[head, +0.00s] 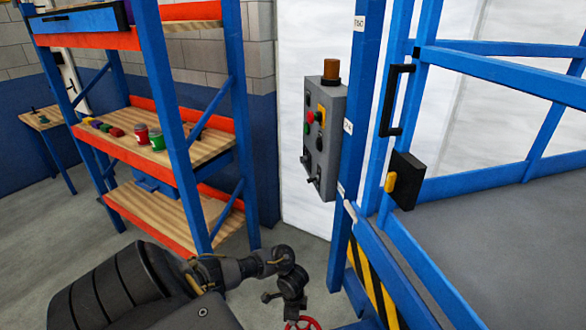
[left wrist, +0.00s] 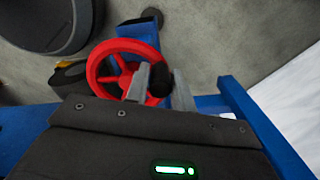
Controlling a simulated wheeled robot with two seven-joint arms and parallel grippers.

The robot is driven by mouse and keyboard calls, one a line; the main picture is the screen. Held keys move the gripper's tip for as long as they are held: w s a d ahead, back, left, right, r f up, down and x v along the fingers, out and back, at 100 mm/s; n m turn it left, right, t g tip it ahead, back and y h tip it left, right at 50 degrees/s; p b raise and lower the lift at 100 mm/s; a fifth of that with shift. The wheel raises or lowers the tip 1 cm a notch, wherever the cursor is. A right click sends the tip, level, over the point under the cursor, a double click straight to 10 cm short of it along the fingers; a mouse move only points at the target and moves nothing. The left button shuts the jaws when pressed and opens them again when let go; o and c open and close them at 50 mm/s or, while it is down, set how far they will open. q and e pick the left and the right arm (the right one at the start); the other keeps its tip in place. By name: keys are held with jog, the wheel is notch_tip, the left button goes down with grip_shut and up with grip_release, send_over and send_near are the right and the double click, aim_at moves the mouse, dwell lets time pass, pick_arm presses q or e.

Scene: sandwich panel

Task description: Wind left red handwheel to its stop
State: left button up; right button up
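The red handwheel (left wrist: 112,50) shows in the left wrist view, with a rim, spokes and a black knob (left wrist: 160,80) at its right side. In the head view, only the top of the red handwheel (head: 304,322) shows at the bottom edge, under my left gripper (head: 291,303). The wheel's lower part is cut off there. My right gripper is in neither view.
A blue frame with a yellow-black striped panel (head: 375,285) stands right of the wheel. A grey control box (head: 325,140) with buttons hangs above. A blue and orange shelf (head: 165,155) with cans stands at left. Grey floor lies between.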

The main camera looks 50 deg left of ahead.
pick_arm(q)
grip_shut()
jog(key=w+m, duration=0.1)
jog(key=m, duration=0.2)
jog(key=shift+w+d, duration=0.1)
jog(key=shift+w, duration=0.25)
jog(key=shift+w+d+m, duration=0.25)
jog(key=shift+w+m, duration=0.1)
jog(key=shift+m, duration=0.75)
jog(key=shift+o, duration=2.3)
grip_release()
